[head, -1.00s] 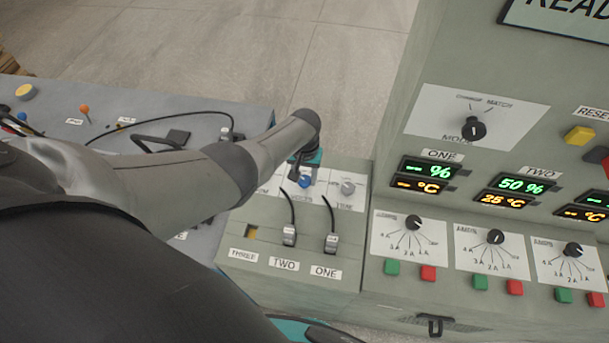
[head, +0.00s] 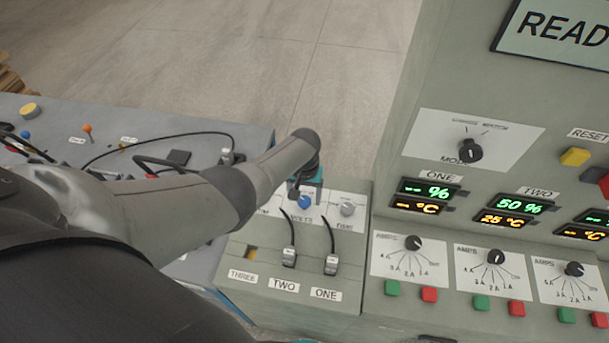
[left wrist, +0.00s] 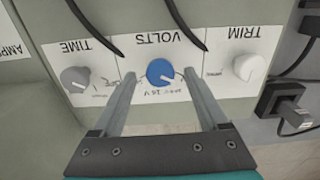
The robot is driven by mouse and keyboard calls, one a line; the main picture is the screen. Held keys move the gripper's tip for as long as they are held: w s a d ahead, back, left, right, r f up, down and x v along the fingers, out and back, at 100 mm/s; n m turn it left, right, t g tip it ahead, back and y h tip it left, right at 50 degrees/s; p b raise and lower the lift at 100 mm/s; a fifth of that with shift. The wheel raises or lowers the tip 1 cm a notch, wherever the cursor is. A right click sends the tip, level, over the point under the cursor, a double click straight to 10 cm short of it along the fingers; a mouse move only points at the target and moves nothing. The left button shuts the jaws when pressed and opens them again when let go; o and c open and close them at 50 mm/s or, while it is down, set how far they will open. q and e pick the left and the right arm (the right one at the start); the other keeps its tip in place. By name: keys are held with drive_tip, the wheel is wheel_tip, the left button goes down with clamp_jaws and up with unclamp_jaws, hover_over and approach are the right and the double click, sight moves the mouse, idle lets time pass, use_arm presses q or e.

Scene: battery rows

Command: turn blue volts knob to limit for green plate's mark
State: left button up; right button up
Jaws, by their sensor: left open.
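The blue VOLTS knob (head: 305,202) sits on a white panel of the low grey-green cabinet, and it also shows in the left wrist view (left wrist: 160,72). My left gripper (left wrist: 160,80) is open, with one finger on each side of the blue knob; I cannot tell whether they touch it. In the head view the left gripper (head: 307,190) is seen at the knob, partly hidden by my own arm. No green plate with a mark is clear. My right gripper is not in view.
A grey TIME knob (left wrist: 74,79) and a white TRIM knob (left wrist: 249,68) flank the blue knob. Two black-cabled plugs (head: 289,257) stand in the sockets below. The tall cabinet on the right carries displays (head: 423,190), AMPS dials and a READY sign (head: 556,36).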

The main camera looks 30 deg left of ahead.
sight(304, 200)
use_arm(q)
wheel_tip(304, 200, up, 4)
drive_tip(key=shift+r+p, duration=0.1)
drive_tip(key=shift+p, duration=0.95)
drive_tip(key=shift+r, duration=0.6)
wheel_tip(304, 200, up, 9)
